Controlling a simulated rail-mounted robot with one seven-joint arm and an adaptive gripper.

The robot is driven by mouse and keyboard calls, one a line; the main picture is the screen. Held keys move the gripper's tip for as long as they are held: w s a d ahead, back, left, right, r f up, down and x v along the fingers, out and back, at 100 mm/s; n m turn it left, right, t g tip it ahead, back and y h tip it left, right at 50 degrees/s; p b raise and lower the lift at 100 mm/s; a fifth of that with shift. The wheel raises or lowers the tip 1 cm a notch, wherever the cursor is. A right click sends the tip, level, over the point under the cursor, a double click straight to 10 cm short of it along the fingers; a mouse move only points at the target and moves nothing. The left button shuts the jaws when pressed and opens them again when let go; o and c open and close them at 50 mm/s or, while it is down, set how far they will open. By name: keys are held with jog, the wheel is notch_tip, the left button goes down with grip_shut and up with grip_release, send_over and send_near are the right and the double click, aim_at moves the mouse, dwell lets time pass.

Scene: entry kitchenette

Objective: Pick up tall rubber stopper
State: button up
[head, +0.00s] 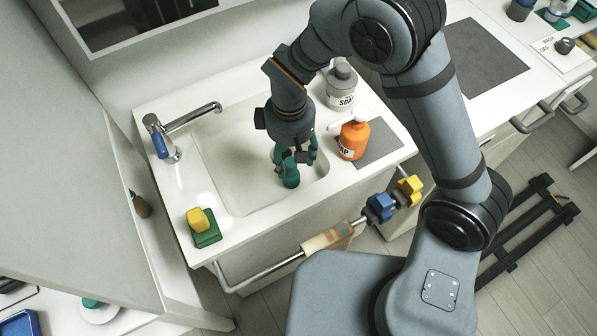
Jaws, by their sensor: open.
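A teal, upright cylinder-like piece, which looks like the tall rubber stopper (291,178), is in the right part of the white sink basin (232,190). My gripper (295,160) points down into the basin right above it. The open fingers are around or just in front of its upper part; I cannot tell whether they touch it. The fingers hide its top, and its base is hard to make out against the basin.
A faucet (190,118) stands left of the basin, and a yellow sponge on a green holder (206,236) sits at the front left. An orange soap bottle (354,138) and a grey soap bottle (341,86) stand close to the right. A towel rail (285,262) runs along the front.

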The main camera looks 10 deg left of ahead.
aim_at(289, 174)
jog(key=f, duration=0.6)
jog(key=f+p, duration=0.1)
jog(key=f, duration=0.2)
jog(key=shift+w+a+f, duration=0.1)
jog(key=shift+a+f, duration=0.1)
jog(key=shift+a, duration=0.15)
jog(key=shift+c, duration=0.9)
jog(key=c, duration=1.1)
